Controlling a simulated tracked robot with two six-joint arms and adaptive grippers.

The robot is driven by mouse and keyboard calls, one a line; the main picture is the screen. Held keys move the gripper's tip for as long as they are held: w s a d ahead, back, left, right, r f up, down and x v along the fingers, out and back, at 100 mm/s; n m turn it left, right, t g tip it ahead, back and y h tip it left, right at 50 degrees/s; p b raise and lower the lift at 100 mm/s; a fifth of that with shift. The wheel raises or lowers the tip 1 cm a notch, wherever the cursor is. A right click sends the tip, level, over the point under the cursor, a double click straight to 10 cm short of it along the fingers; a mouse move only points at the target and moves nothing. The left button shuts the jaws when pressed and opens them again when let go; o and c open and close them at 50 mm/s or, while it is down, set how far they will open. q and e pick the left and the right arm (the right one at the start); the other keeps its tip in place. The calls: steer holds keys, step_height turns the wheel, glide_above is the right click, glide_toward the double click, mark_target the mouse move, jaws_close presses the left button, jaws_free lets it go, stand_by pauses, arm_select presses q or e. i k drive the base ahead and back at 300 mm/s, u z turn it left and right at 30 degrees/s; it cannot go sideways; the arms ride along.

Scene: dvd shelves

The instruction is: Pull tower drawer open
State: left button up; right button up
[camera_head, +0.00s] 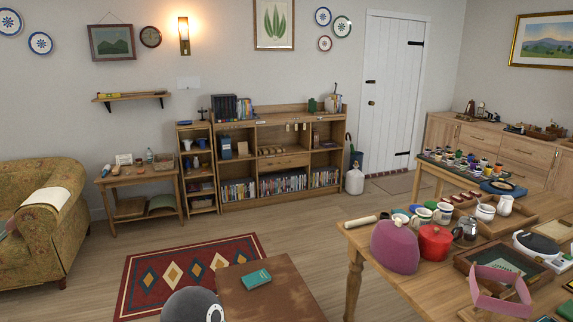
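A narrow wooden tower shelf (183,146) stands against the far wall, with small things on its open shelves. Close on its right is a wider wooden shelf unit (254,149) with rows of DVDs or books. A wooden drawer front (284,162) with a small knob shows in the middle of the wide unit and looks closed. I cannot make out a clear drawer on the narrow tower at this size. Neither of my grippers is in view.
A red patterned rug (148,276) lies in front, with a low brown table (285,292) at its right. A sofa (70,205) and side table (117,179) are at left. A crowded wooden table (356,240) fills the right. Bare floor lies before the shelves.

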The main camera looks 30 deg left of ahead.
mark_target(296, 160)
steer(key=z, duration=1)
steer(key=i, duration=0.15)
steer(key=u, duration=3.1)
steer(key=i, duration=5.3)
steer(key=z, duration=0.5)
